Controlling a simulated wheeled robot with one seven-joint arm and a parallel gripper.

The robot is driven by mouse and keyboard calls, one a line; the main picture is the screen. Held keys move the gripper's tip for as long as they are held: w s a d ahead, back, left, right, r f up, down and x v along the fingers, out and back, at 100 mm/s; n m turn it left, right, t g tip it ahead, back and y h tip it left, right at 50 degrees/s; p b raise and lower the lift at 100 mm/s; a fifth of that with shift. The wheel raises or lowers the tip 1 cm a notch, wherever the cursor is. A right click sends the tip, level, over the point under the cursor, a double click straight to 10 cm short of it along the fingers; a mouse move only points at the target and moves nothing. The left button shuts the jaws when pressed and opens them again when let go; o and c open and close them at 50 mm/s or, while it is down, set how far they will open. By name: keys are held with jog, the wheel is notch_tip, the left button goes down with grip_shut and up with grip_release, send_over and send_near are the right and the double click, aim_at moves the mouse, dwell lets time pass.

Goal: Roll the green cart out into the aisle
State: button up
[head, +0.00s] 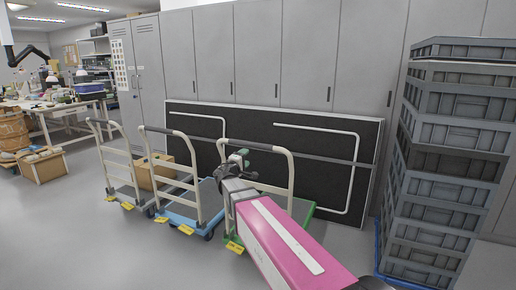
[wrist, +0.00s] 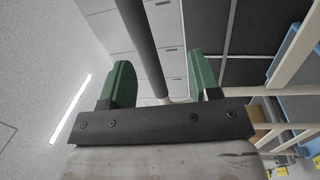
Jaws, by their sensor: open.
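The green cart shows in the head view, with its green deck (head: 301,212) low behind my pink arm and its pale upright handle frame with a dark grip bar (head: 268,148) standing above. My gripper (head: 239,157) is at the left part of this bar, its green fingers open. In the wrist view the dark bar (wrist: 140,38) runs between the two spread fingers of my gripper (wrist: 162,82). I cannot tell whether either finger touches it. My arm hides much of the cart's deck and front.
A blue cart (head: 181,214) stands close on the left, and a grey cart (head: 121,193) beyond it. Folded dark panels (head: 330,140) lean on lockers behind. Stacked grey crates (head: 441,160) stand at right. Yellow tags lie by the carts. Grey floor (head: 110,255) in front is clear.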

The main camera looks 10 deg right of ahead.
aim_at(249, 146)
jog(key=shift+n+t, duration=0.5)
jog(key=shift+t, duration=0.2)
jog(key=x, duration=0.3)
jog(key=r+x, duration=0.1)
jog(key=x, duration=0.3)
jog(key=a+x, duration=0.1)
jog(key=x, duration=0.2)
jog(key=shift+w+d+r, duration=0.1)
jog(key=shift+w+r, duration=0.3)
jog(key=shift+r, duration=0.05)
jog(key=shift+c, duration=0.3)
grip_shut()
